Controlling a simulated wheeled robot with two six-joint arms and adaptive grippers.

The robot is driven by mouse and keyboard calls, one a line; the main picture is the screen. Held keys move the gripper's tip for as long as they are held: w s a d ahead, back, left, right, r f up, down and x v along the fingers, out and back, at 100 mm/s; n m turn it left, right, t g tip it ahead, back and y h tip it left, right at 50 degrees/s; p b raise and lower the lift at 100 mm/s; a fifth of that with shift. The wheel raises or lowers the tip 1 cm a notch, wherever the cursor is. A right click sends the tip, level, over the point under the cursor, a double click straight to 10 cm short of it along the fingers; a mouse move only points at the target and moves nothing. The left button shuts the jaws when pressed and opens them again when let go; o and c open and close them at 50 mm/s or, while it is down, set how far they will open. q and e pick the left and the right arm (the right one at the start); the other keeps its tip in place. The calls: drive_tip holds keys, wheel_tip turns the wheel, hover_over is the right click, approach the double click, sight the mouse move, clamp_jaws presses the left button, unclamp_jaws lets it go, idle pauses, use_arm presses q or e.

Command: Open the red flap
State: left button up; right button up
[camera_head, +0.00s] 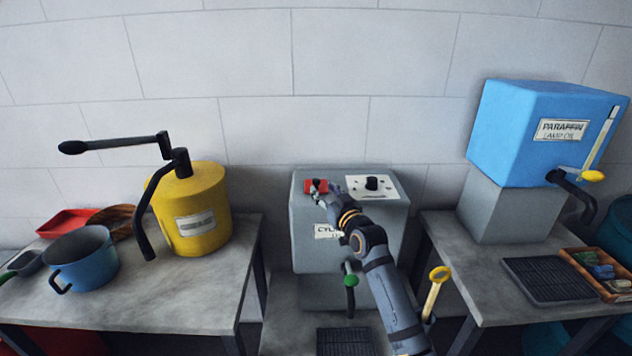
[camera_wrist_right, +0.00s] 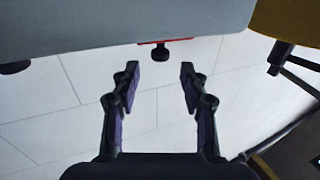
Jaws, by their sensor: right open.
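The red flap (camera_head: 309,187) lies on the top of the grey cylinder-oil box (camera_head: 307,252), at its left side. In the right wrist view a thin red edge of the flap (camera_wrist_right: 150,42) shows, with a black knob (camera_wrist_right: 160,54) at it. My right gripper (camera_head: 322,187) reaches over the box top, and its tips are close to the flap and cover part of it. In the wrist view this gripper (camera_wrist_right: 160,72) is open and empty. The knob lies just beyond the fingertips, between them in the picture. My left gripper is not in view.
A white plate with a black knob (camera_head: 372,183) is right of the flap. A green-knobbed tap (camera_head: 350,281) and a yellow handle (camera_head: 436,285) are below. A yellow can (camera_head: 193,210) with a pump lever stands left; a blue paraffin box (camera_head: 520,130) stands right.

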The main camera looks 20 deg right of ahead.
sight(318, 183)
drive_tip(key=w, duration=0.6)
drive_tip(key=shift+w+a, duration=0.2)
drive_tip(key=shift+a, duration=0.2)
clamp_jaws()
drive_tip(key=shift+f, duration=0.1)
